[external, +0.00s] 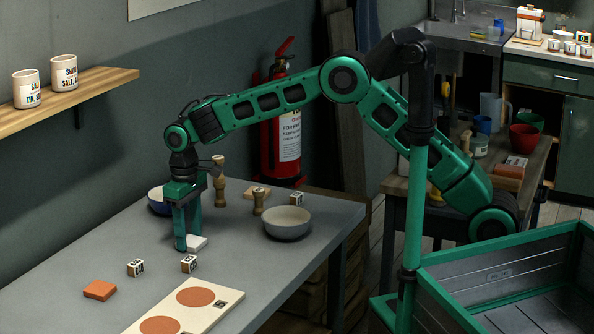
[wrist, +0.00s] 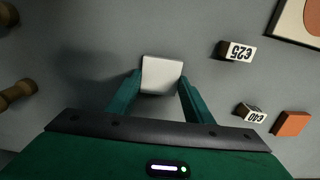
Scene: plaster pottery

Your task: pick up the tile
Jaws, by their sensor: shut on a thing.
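A pale, whitish square tile (external: 198,242) is between the fingers of my gripper (external: 188,246), at or just above the grey table; I cannot tell whether it touches the table. In the wrist view the tile (wrist: 161,73) lies between both green fingertips of my gripper (wrist: 160,82), which are shut on it. Part of it is hidden by a finger in the external view. A terracotta tile (external: 100,290) lies apart at the table's front left; it also shows in the wrist view (wrist: 291,123).
Price cubes (external: 136,267) (external: 189,263) stand near the gripper. A board with terracotta discs (external: 212,310) lies in front. The table (external: 240,265) is clear to the right of the gripper.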

